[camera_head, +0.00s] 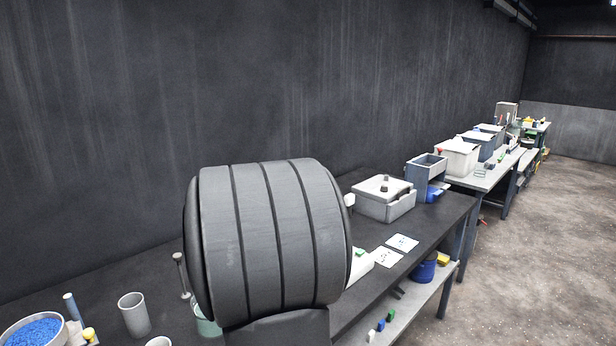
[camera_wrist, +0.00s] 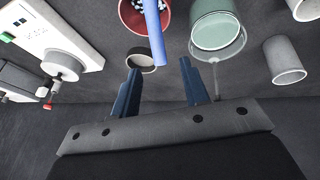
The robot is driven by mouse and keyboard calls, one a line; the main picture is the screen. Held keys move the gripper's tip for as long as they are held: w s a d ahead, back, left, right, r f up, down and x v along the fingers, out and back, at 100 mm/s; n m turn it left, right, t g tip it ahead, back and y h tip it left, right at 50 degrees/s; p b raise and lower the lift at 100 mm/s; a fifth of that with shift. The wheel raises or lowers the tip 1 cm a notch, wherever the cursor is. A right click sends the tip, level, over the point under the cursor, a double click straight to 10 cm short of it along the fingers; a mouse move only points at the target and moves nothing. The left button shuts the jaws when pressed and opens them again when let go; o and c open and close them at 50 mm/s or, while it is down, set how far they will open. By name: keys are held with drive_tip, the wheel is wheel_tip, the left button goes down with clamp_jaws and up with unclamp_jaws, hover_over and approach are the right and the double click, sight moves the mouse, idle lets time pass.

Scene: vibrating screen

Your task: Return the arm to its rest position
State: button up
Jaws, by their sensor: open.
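My gripper (camera_wrist: 160,65) shows in the wrist view with two dark blue fingers spread apart and nothing held between them. The lower end of a blue rod (camera_wrist: 155,28) appears between the fingertips in the picture; I cannot tell how far beyond them it is. A small round dish (camera_wrist: 141,58) shows behind the left fingertip, and a greenish clear beaker (camera_wrist: 215,30) to the right of the right one. In the head view, a large grey ribbed part of my arm fills the middle, and the gripper is hidden.
A dark bench (camera_head: 436,222) runs to the back right with a lidded grey box (camera_head: 384,204) and white cards (camera_head: 388,257). A grey cup (camera_head: 134,314) and a bowl of blue granules (camera_head: 32,332) stand front left. A white device (camera_wrist: 40,35) is upper left in the wrist view.

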drive_tip(key=x, duration=1.2)
wheel_tip(320, 180, up, 4)
drive_tip(key=shift+r, duration=0.25)
drive_tip(key=shift+s+d+r, duration=0.1)
drive_tip(key=shift+s+r, duration=0.05)
drive_tip(key=shift+r, duration=0.15)
drive_tip(key=shift+d+r, duration=0.15)
drive_tip(key=shift+d, duration=0.2)
drive_tip(key=shift+o, duration=0.2)
